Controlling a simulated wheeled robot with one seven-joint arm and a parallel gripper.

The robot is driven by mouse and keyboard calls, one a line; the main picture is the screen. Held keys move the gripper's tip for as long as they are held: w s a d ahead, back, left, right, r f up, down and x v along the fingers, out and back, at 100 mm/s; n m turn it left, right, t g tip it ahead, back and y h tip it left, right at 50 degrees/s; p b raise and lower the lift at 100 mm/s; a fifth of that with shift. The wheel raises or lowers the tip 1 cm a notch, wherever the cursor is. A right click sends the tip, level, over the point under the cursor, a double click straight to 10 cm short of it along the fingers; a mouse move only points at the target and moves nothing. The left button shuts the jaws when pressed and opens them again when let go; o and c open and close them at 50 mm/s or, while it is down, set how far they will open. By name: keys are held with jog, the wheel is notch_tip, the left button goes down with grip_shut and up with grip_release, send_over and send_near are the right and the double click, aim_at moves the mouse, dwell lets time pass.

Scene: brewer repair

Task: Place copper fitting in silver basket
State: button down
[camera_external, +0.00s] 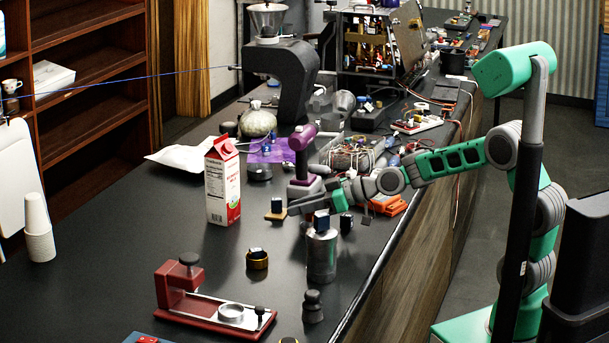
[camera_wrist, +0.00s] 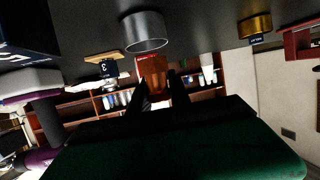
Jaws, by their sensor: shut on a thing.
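My gripper (camera_wrist: 160,92) shows in the wrist view with its two dark fingers closed around a copper-coloured piece, the copper fitting (camera_wrist: 153,72). In the external view my gripper (camera_external: 312,203) is above the counter; the fitting cannot be made out there.
A red stand (camera_external: 178,285) with a silver ring lies front left, near a brass ring (camera_external: 257,260) and a black tamper-like piece (camera_external: 313,308). A milk carton (camera_external: 222,185) and a purple tool (camera_external: 301,165) stand behind. The left counter is mostly clear.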

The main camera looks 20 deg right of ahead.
aim_at(299, 233)
jog(key=shift+w+a+f, duration=0.1)
jog(key=shift+w+f, duration=0.1)
jog(key=shift+f, duration=1.6)
jog(key=shift+f, duration=0.1)
jog(key=shift+f, duration=0.15)
jog(key=c, duration=1.2)
grip_release()
jog(key=shift+r, duration=0.3)
jog(key=b+v, duration=0.1)
jog(key=v, duration=1.1)
jog(key=shift+s, duration=0.1)
